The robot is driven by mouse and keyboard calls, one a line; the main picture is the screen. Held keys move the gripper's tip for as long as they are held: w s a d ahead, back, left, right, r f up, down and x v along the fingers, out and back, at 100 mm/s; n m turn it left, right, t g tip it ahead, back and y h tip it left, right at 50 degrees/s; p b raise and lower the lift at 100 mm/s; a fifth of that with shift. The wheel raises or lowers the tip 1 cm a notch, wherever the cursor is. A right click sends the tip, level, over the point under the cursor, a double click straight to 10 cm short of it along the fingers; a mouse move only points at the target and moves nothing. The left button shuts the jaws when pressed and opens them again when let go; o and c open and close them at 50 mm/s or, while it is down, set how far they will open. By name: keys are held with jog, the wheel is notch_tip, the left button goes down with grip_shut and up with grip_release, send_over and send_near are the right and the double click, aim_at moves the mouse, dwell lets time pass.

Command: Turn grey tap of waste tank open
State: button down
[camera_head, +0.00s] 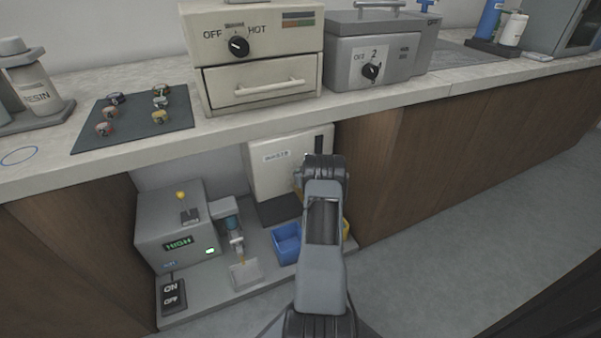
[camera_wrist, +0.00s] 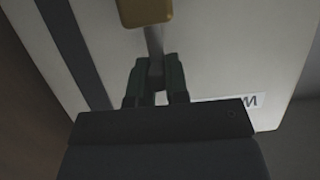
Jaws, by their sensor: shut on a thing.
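The waste tank (camera_head: 262,182) is a pale box with a small label, standing in the open bay under the counter. In the wrist view its pale face (camera_wrist: 225,50) fills most of the picture, with a dark strip and part of a label. My gripper (camera_wrist: 156,72) is at this face, its two dark fingers closed around the grey tap (camera_wrist: 154,42), a thin grey piece. A yellow-brown block (camera_wrist: 145,11) is at the other end of the grey piece. In the head view my arm hides the tap and fingertips.
A blue bin (camera_head: 287,243) stands in front of the tank, left of my arm; a yellow thing (camera_head: 346,228) is partly hidden behind the arm. A grey unit with a green display (camera_head: 178,242) is at left. The counter edge (camera_head: 165,150) overhangs the bay.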

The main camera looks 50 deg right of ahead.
jog(key=shift+d+r, duration=0.1)
jog(key=shift+r, duration=0.05)
jog(key=c, duration=1.1)
grip_release()
jog(key=p+v, duration=0.4)
jog(key=v, duration=0.9)
jog(key=shift+s+a+p, duration=0.25)
jog(key=shift+s+p, duration=0.1)
jog(key=shift+p, duration=0.05)
